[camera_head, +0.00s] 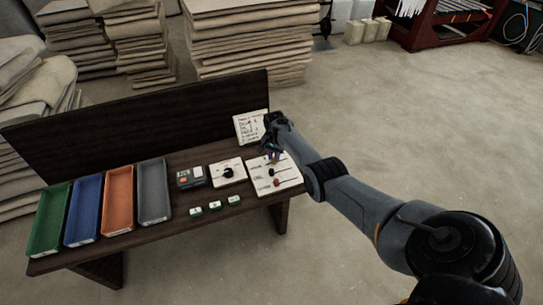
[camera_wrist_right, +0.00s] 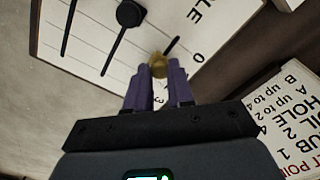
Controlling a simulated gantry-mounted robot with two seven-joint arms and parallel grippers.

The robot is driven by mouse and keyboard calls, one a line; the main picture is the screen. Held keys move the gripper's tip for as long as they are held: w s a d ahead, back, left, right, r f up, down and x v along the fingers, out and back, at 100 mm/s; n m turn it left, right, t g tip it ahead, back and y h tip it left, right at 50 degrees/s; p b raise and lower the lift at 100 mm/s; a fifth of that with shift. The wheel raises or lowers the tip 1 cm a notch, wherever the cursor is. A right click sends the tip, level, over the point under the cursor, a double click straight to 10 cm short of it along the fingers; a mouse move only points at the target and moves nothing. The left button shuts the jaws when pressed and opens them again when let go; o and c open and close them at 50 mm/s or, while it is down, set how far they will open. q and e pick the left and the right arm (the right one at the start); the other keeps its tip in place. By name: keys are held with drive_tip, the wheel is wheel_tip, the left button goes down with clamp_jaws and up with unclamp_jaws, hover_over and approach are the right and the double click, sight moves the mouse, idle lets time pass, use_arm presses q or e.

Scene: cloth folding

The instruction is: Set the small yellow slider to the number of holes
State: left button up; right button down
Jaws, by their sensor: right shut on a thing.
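The small yellow slider knob (camera_wrist_right: 158,66) is between the purple fingertips of my right gripper (camera_wrist_right: 158,82), which is shut on it. A dark slot runs from the knob toward the upper right, with a printed 0 beside it and a 3 near the fingers. The white slider panel (camera_wrist_right: 125,62) carries other slots and a dark knob (camera_wrist_right: 128,13). In the head view, my right gripper (camera_head: 273,153) covers the yellow knob at the upper part of the slider panel (camera_head: 288,178). A green knob (camera_head: 271,173) and a red knob (camera_head: 277,182) show below. My left gripper is out of view.
A written card (camera_head: 250,127) leans behind the panel; its lines, including one for HOLE, show partly in the wrist view (camera_wrist_right: 284,125). A dial panel (camera_head: 236,178), a dark device (camera_head: 186,185), green blocks (camera_head: 214,206) and green, blue, orange and grey trays (camera_head: 153,165) occupy the bench (camera_head: 262,215).

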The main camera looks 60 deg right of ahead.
drive_tip(key=c, duration=1)
unclamp_jaws()
drive_tip(key=shift+r, duration=0.3)
wheel_tip(320, 180, up, 10)
drive_tip(key=p, duration=0.7)
drive_tip(key=shift+r, duration=0.1)
